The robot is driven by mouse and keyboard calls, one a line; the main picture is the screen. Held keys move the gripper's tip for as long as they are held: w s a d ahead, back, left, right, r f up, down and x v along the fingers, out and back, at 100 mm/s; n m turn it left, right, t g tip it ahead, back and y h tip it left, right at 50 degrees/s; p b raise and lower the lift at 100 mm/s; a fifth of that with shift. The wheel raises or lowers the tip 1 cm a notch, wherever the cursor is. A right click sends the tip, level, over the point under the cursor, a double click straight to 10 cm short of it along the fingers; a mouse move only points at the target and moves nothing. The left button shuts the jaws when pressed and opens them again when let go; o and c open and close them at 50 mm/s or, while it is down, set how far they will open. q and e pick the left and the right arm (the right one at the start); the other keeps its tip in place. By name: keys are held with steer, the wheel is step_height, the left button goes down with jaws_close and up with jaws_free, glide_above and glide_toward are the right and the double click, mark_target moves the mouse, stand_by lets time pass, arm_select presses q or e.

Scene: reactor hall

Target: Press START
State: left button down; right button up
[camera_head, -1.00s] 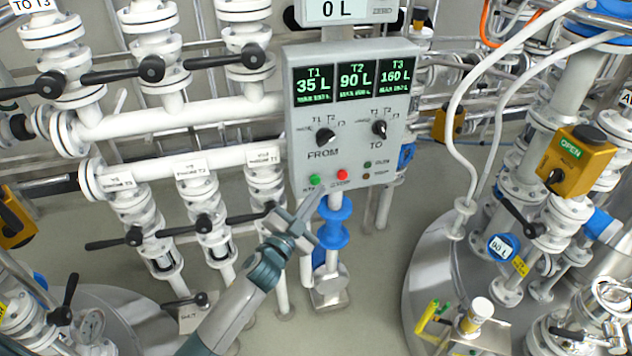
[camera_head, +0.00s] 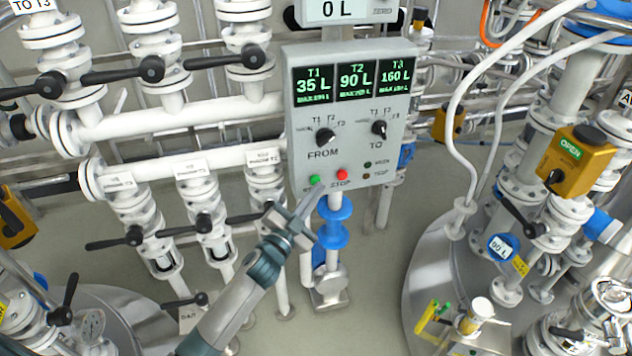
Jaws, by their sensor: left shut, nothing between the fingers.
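The grey control panel (camera_head: 348,160) stands in the upper middle of the head view. Its green button (camera_head: 315,180), at the lower left of the panel, is the START button by its place; its label is hard to read. The red STOP button (camera_head: 342,174) is just right of it. My left gripper (camera_head: 315,192) is shut and empty, its fingertips just below the green button; I cannot tell whether they touch the panel. My right gripper is not in view.
The FROM knob (camera_head: 325,137) and TO knob (camera_head: 379,128) sit above the buttons. Black-handled valves on white pipes (camera_head: 203,222) stand to the left. A blue fitting (camera_head: 333,222) is below the panel. A steel tank (camera_head: 430,265) is at the right.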

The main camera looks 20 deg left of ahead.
arm_select(q)
steer(key=shift+w+a, duration=0.3)
steer(key=shift+w, duration=0.1)
stand_by(0.8)
steer(key=shift+s+d, duration=0.1)
stand_by(0.4)
steer(key=shift+s+d, duration=0.45)
steer(key=shift+s, duration=0.2)
steer(key=shift+s+d, duration=0.1)
steer(key=s+d, duration=0.1)
steer(key=s+p, duration=0.1)
steer(key=s+d, duration=0.1)
steer(key=s, duration=0.1)
steer(key=shift+d, duration=0.3)
stand_by(0.5)
